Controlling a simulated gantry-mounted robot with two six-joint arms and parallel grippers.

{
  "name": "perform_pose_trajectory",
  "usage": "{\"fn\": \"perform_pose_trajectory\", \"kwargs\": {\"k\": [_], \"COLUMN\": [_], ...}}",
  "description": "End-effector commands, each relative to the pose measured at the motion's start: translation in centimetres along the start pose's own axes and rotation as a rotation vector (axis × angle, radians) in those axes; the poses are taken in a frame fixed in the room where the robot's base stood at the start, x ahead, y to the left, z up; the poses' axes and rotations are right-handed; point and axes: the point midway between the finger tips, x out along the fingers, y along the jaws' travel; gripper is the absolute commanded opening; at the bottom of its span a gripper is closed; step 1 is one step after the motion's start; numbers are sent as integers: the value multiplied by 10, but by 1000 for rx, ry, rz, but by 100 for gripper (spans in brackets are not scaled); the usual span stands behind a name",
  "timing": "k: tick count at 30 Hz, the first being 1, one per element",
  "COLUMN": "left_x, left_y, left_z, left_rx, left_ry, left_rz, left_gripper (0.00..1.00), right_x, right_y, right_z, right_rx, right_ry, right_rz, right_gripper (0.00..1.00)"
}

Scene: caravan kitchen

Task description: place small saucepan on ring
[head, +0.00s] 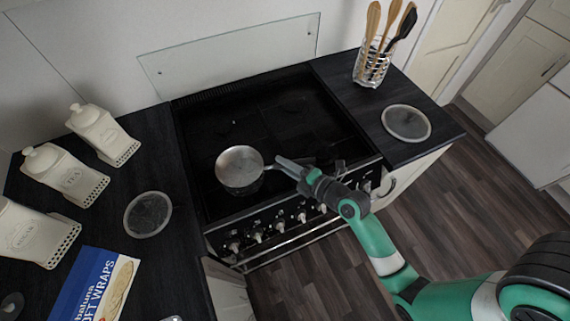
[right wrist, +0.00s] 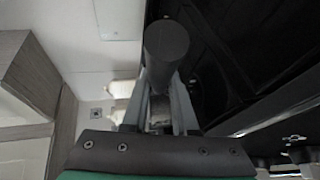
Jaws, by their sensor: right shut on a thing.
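The small saucepan (head: 239,170) is a shiny metal pan over the front left of the black hob (head: 270,125). It looks about level; I cannot tell whether its base touches the hob. My right gripper (head: 284,163) is shut on its handle, to the right of the pan. In the right wrist view the dark round handle (right wrist: 166,50) sits between the fingers of the gripper (right wrist: 160,108). The ring under the pan is hidden or too dark to make out. My left gripper is not in view.
A glass splashback (head: 235,58) stands behind the hob, and knobs (head: 257,238) line its front. A utensil jar (head: 371,66) and a round mat (head: 406,122) are on the right counter. White canisters (head: 66,176), another mat (head: 147,214) and a wraps packet (head: 95,285) are left.

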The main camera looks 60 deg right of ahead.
Motion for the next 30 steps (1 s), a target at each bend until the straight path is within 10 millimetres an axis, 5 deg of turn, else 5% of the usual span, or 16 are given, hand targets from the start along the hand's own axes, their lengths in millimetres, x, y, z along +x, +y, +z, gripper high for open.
{"fn": "perform_pose_trajectory", "kwargs": {"k": [6,7,11,23,30], "left_x": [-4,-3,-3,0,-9], "left_y": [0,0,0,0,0], "left_z": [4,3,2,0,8], "left_rx": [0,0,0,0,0], "left_ry": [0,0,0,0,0], "left_rz": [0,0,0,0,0], "left_gripper": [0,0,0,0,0], "right_x": [1,1,0,-3,-54], "right_y": [-1,-3,-3,0,-4], "right_z": [0,0,0,0,1], "right_rx": [2,0,0,1,2], "right_ry": [-1,0,0,0,-4], "right_rz": [8,-1,-1,-1,-2], "right_gripper": [0,32,55,56,56]}}
